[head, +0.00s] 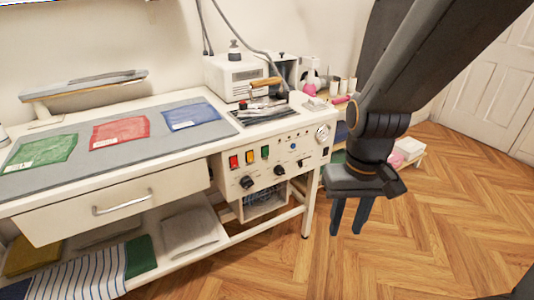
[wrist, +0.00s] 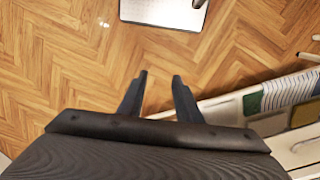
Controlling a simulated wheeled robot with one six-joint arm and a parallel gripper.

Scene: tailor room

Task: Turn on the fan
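No fan that I can make out shows in either view.
The ironing table (head: 110,181) carries green, red and blue cloths, an iron (head: 266,92) and a white steam unit (head: 235,76). A drawer handle (head: 122,202) sticks out. Folded cloths lie on the lower shelf. A low shelf (head: 408,152) stands behind my arm. Floor at right is clear.

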